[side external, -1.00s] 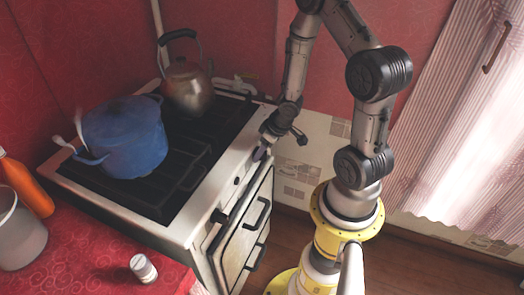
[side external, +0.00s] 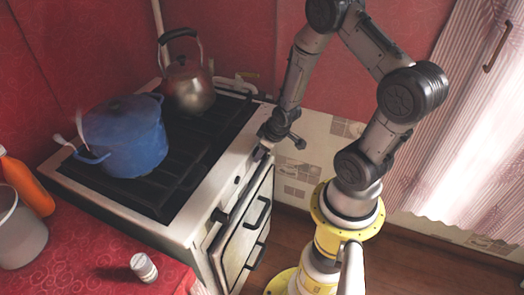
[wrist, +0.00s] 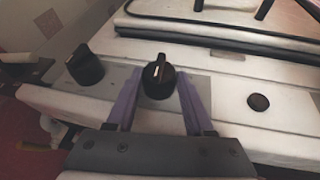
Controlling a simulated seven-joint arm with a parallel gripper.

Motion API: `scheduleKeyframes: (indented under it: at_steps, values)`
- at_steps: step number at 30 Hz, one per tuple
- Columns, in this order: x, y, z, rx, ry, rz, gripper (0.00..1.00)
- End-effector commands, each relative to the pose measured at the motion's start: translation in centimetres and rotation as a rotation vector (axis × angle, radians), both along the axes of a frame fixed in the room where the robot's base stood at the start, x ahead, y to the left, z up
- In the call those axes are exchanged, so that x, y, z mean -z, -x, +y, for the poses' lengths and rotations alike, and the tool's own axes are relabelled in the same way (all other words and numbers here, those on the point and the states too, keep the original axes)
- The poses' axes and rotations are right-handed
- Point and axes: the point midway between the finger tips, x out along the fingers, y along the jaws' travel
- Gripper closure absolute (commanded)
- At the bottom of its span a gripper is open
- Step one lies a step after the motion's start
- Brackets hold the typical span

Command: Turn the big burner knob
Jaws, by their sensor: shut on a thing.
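A black burner knob (wrist: 158,80) with a raised grip and a pale mark is on the stove's front panel in the wrist view. The mark points toward the top of that picture. My gripper (wrist: 159,82) has its two purple fingers on either side of this knob and is shut on it. In the side view my gripper (side external: 262,153) is at the far end of the stove's front panel, where it hides the held knob. I cannot tell from its looks alone whether this is the big burner knob.
Another black knob (wrist: 85,65) is left of the held one. A flat round black piece (wrist: 259,102) is to the right. A blue pot (side external: 125,138) and a kettle (side external: 187,88) stand on the stove (side external: 205,195).

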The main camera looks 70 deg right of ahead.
Motion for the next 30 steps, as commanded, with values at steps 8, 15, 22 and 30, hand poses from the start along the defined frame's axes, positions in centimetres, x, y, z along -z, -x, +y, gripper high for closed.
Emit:
scheduleKeyframes:
  at_steps: [8, 15, 22, 30]
  values:
    - [-0.1, -0.2, -0.1, 0.004, 0.001, -0.006, 0.18]
    - [0.0, 0.0, 0.0, 0.002, 0.0, -0.002, 0.18]
    - [-1.9, 0.6, 0.3, 0.001, 0.002, -0.005, 0.18]
    - [-6.0, 2.4, 1.2, 0.001, 0.001, -0.004, 0.18]
